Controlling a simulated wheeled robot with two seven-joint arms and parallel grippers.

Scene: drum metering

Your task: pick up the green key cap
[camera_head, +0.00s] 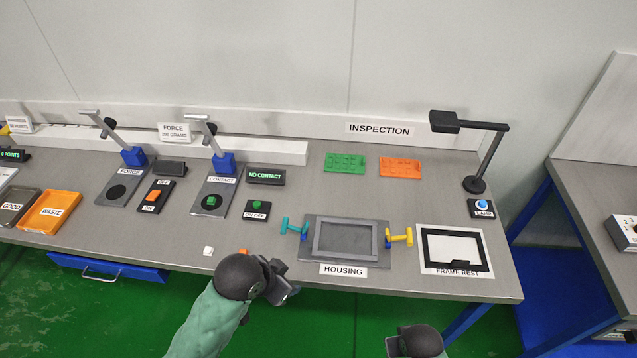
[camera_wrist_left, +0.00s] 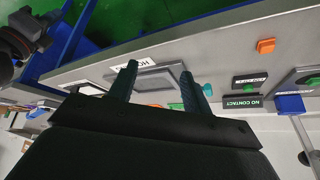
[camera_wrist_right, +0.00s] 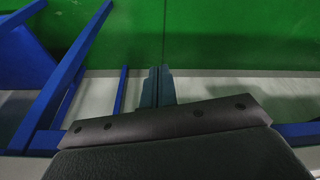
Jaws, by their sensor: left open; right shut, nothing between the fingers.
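A small green cap (camera_head: 211,200) sits on the dark plate of the CONTACT station in the head view. A similar green piece (camera_wrist_right: 0,0) cannot be made out in the right wrist view. A green button (camera_head: 257,204) sits on the ON/OFF box beside it. My left gripper (camera_head: 275,280) is at the table's front edge, to the right of and nearer than the green cap. In the left wrist view its fingers (camera_wrist_left: 160,72) are apart with nothing between them. My right gripper (camera_wrist_right: 158,72) is shut and empty over the floor, off the table.
A white cap (camera_head: 208,250) and an orange cap, also in the left wrist view (camera_wrist_left: 266,46), lie near the front edge. The housing (camera_head: 318,254) and frame rest (camera_head: 480,233) stand to the right. The CONTACT station's lever (camera_head: 212,135) rises behind the green cap.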

